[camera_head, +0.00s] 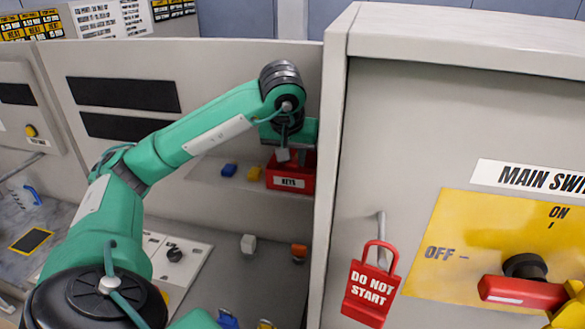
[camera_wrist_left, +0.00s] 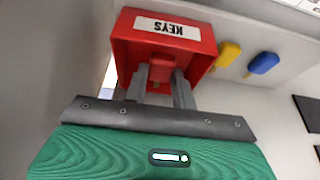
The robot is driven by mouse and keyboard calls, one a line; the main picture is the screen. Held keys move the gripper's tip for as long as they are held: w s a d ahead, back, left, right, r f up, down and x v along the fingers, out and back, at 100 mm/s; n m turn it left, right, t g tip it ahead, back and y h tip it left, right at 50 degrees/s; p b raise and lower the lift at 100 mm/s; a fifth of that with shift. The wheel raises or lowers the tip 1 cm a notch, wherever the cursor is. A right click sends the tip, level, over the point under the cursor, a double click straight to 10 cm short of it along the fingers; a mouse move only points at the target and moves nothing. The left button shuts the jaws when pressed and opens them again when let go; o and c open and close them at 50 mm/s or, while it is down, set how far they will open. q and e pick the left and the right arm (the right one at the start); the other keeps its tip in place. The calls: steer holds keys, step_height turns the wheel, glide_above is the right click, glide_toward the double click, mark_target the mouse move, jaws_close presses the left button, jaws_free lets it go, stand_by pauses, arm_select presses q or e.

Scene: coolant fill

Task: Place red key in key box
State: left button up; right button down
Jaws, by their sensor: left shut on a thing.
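The red key box (camera_head: 290,182), labelled KEYS, sits on a shelf against the left side of the tall cabinet. It appears upside down in the left wrist view (camera_wrist_left: 205,38). My left gripper (camera_head: 284,152) is at the box opening. In the wrist view its grey fingers (camera_wrist_left: 160,82) are shut on the red key (camera_wrist_left: 168,66), which is at the mouth of the box. The key's lower part is hard to make out.
A blue key (camera_head: 229,170) and a yellow key (camera_head: 255,172) lie left of the box. The cabinet wall stands close on the right, with a red DO NOT START tag (camera_head: 372,288) and a red main switch handle (camera_head: 522,292). Several knobs lie on the lower panel.

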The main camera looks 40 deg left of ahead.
mark_target(292, 164)
arm_select(q)
steer(key=shift+f+p, duration=0.35)
steer(key=shift+f, duration=1.4)
steer(key=shift+f, duration=0.2)
steer(key=o, duration=0.9)
steer(key=shift+o, duration=0.2)
